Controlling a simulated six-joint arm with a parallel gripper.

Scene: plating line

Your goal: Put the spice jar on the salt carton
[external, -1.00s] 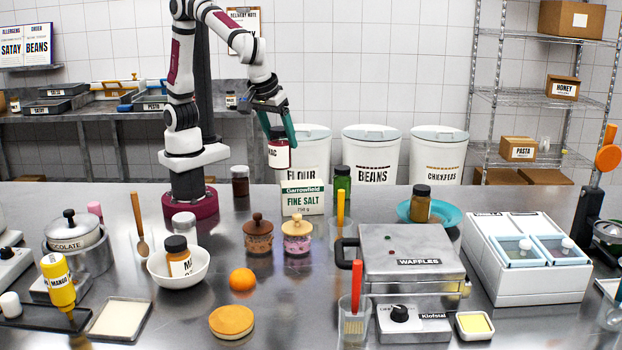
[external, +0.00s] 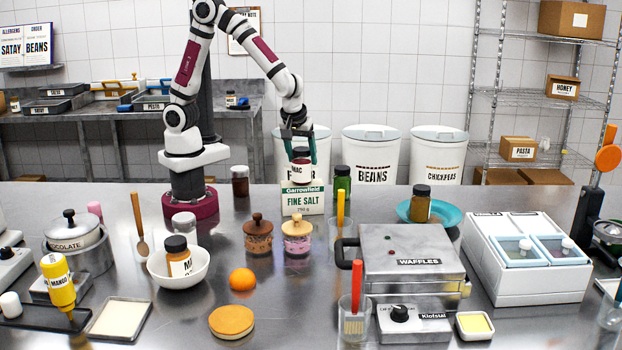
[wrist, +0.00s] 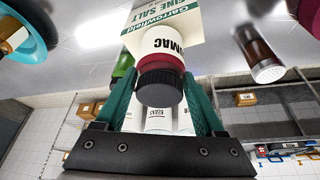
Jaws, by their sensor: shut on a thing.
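The spice jar (external: 301,168), with a white label reading "MAC", a dark red band and a black lid, is between the fingers of my gripper (external: 298,140). My gripper is shut on it and holds it upright. The salt carton (external: 302,201), white and green and marked "FINE SALT", stands on the counter. The jar is over the carton's top, its base at or just above it; I cannot tell if they touch. In the wrist view the jar (wrist: 162,52) sits between the green fingers (wrist: 160,108), with the carton (wrist: 150,14) beyond it.
A dark jar (external: 240,181) stands left of the carton and a green jar (external: 342,183) right of it. Two lidded jars (external: 258,236) (external: 298,238) stand in front. A waffle maker (external: 412,255) is front right. A blue plate (external: 446,218) holds another jar.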

